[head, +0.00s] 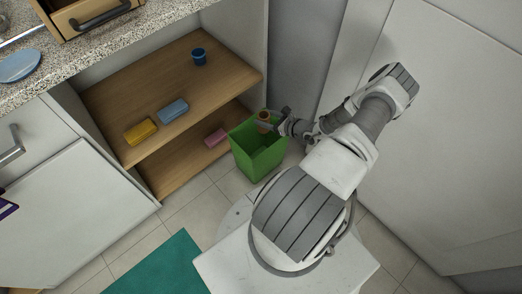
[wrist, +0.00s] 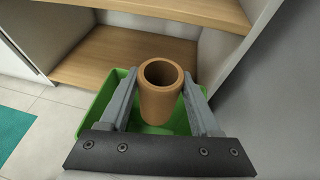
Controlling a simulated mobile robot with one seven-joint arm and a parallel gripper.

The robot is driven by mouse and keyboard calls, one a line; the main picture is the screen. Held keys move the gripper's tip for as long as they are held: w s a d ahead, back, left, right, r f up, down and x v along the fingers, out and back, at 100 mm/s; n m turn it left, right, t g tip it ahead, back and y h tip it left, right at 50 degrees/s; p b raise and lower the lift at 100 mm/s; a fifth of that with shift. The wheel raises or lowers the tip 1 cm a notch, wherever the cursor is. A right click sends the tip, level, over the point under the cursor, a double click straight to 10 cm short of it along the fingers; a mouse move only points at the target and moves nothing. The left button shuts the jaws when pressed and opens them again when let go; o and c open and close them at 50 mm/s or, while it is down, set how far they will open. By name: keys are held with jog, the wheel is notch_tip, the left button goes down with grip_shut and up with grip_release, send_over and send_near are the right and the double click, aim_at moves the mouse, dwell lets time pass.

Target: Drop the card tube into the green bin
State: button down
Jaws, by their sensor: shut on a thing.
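The card tube (wrist: 160,95) is a brown, hollow, upright cylinder. My gripper (wrist: 161,104) is shut on it, with one grey finger on each side. In the head view the tube (head: 263,118) is small and sits over the opening of the green bin (head: 260,162). The bin stands on the floor against the shelf unit. In the wrist view the green bin (wrist: 101,104) shows behind and below the tube. How far the tube's lower end reaches into the bin is hidden.
A wooden shelf unit (head: 190,100) holds a blue cup (head: 199,56), a blue block (head: 173,111), a yellow block (head: 140,131) and, lower down, a pink block (head: 216,136). A grey-white panel (head: 430,130) stands close on the right. A teal mat (head: 160,270) lies on the tiled floor.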

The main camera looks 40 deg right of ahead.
jog(key=shift+f, duration=0.5)
grip_release()
jog(key=p+v, duration=0.4)
jog(key=v, duration=1.3)
jog(key=shift+s+p, duration=0.2)
jog(key=shift+p, duration=0.15)
